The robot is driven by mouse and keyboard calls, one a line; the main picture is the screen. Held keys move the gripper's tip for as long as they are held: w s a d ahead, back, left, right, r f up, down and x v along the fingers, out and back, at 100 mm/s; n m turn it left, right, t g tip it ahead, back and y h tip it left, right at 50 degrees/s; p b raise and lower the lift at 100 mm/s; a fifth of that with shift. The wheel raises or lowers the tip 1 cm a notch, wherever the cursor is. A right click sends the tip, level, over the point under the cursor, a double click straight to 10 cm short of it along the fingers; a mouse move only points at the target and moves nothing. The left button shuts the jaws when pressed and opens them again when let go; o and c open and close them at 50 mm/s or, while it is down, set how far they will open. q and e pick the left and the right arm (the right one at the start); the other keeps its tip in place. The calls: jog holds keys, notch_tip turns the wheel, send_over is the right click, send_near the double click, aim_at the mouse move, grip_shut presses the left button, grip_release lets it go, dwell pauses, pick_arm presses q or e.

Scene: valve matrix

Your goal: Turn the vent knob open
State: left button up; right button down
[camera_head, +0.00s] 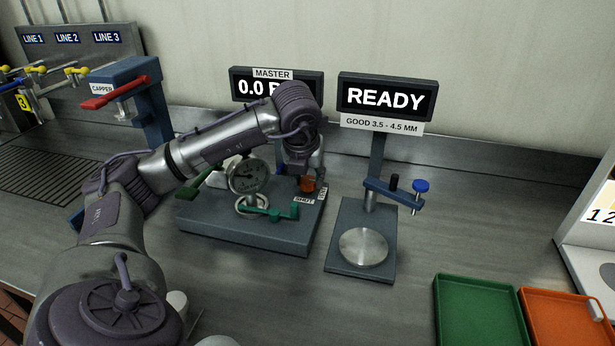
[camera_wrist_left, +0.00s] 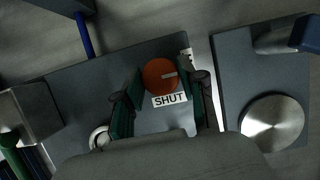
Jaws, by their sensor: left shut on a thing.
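The round orange-red vent knob (camera_head: 308,184) sits on the grey gauge stand (camera_head: 228,236). It shows more clearly in the left wrist view (camera_wrist_left: 159,75), with a pale pointer mark toward the right. A SHUT label (camera_wrist_left: 169,99) lies just below the knob in that view. A second label (camera_wrist_left: 187,57) at its upper right is partly hidden and unreadable there. My left gripper (camera_wrist_left: 163,92) reaches down over the stand, with one finger on each side of the knob, shut on it. My right gripper is in neither view.
A dial gauge (camera_head: 248,175) and a green lever (camera_head: 270,213) stand left of the knob. A READY display (camera_head: 386,97) and a stand with a round metal plate (camera_head: 363,248) are to the right. Green (camera_head: 480,281) and orange (camera_head: 535,295) trays lie front right.

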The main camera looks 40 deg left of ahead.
pick_arm(q)
jog(key=shift+r, duration=0.1)
jog(key=o, duration=1.1)
jog(key=shift+o, duration=0.2)
jog(key=v, duration=1.2)
